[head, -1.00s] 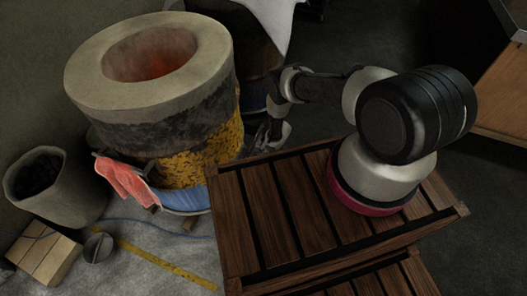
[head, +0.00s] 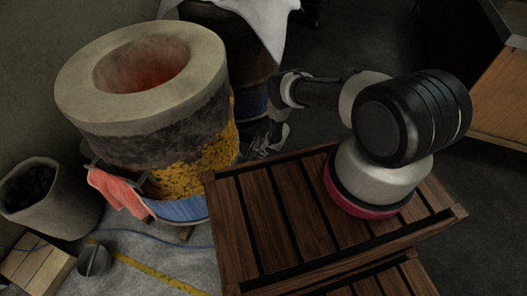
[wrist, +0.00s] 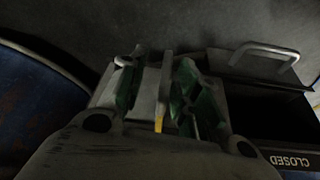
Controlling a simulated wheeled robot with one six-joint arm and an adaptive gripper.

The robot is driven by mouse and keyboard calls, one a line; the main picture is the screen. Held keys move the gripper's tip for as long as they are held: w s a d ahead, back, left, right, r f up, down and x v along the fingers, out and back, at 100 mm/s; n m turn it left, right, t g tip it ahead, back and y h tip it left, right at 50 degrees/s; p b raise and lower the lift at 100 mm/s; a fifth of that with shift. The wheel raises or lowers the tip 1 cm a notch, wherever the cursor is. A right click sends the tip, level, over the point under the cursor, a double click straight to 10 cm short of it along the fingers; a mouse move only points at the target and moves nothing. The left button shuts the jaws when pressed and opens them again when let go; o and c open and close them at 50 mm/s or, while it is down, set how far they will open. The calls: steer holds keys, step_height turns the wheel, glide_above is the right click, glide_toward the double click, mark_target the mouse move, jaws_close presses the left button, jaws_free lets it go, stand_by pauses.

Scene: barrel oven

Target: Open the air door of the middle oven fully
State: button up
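My gripper (head: 268,142) is low beside the dark blue barrel oven (head: 256,104), behind the yellow-patched oven (head: 140,95). In the wrist view the green-padded fingers (wrist: 158,92) stand apart, with a thin upright metal edge between them. I cannot tell whether they touch it. To the right is a metal plate with a pale bar handle (wrist: 265,52), which looks like the air door. It stands above a dark rectangular opening (wrist: 265,110). A "CLOSED" label (wrist: 291,161), upside down, is below that. The handle is clear of the fingers. Which oven is the middle one is not certain.
Blue barrel metal (wrist: 38,110) curves along the left of the wrist view. Dark floor at the back right is open.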

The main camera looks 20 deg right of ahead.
steer(key=v, duration=1.2)
steer(key=s+d+r+m+g+h, duration=0.25)
steer(key=s+d+g, duration=0.35)
steer(key=s, duration=0.7)
steer(key=s+d+r+m+g+h, duration=0.1)
steer(key=d+r+m, duration=0.1)
steer(key=r, duration=1.9)
steer(key=d+r+m+g+h, duration=0.1)
steer(key=d+r+m, duration=0.15)
steer(key=r, duration=1.75)
steer(key=s+r+t, duration=0.3)
steer(key=s+r, duration=0.3)
steer(key=r, duration=0.5)
steer(key=s+r+m+t+y, duration=0.1)
steer(key=s+r+t, duration=0.2)
steer(key=s+r, duration=0.3)
steer(key=s+r+t, duration=0.3)
steer(key=s+r, duration=0.3)
steer(key=r, duration=1)
steer(key=shift+a+r+m, duration=0.2)
steer(key=shift+r+m, duration=0.1)
steer(key=shift+r, duration=0.05)
